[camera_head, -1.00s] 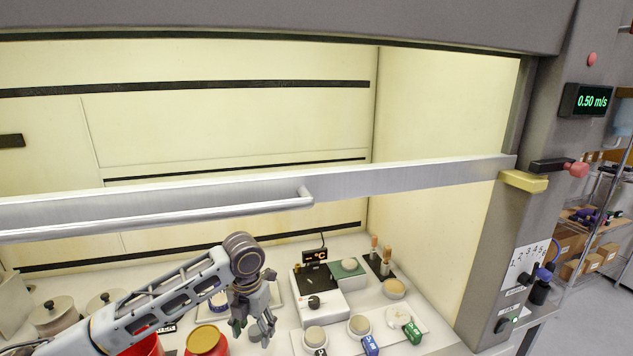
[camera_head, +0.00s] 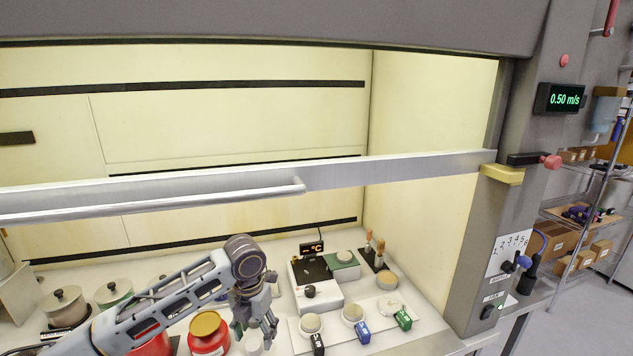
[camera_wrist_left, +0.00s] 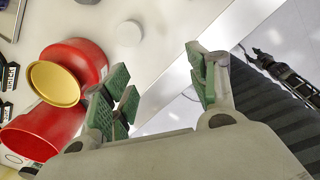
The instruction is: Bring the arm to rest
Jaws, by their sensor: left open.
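My left arm comes in from the lower left in the head view. Its left gripper (camera_head: 256,335) hangs fingers-down above the front of the worktop, just right of a red jar with a gold lid (camera_head: 207,330). In the left wrist view the left gripper (camera_wrist_left: 160,95) has its green-padded fingers wide apart with nothing between them. The red jar also shows there, left of the fingers, with its gold lid (camera_wrist_left: 58,83). A small white round item (camera_wrist_left: 129,33) lies beyond the fingers.
A hotplate (camera_head: 318,290) stands right of the gripper. Several small dishes and colored labeled blocks lie on a white tray (camera_head: 375,322). Lidded pots (camera_head: 65,305) stand at the left. The sash bar (camera_head: 400,169) crosses above the worktop. The hood's right post (camera_head: 475,270) bounds the side.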

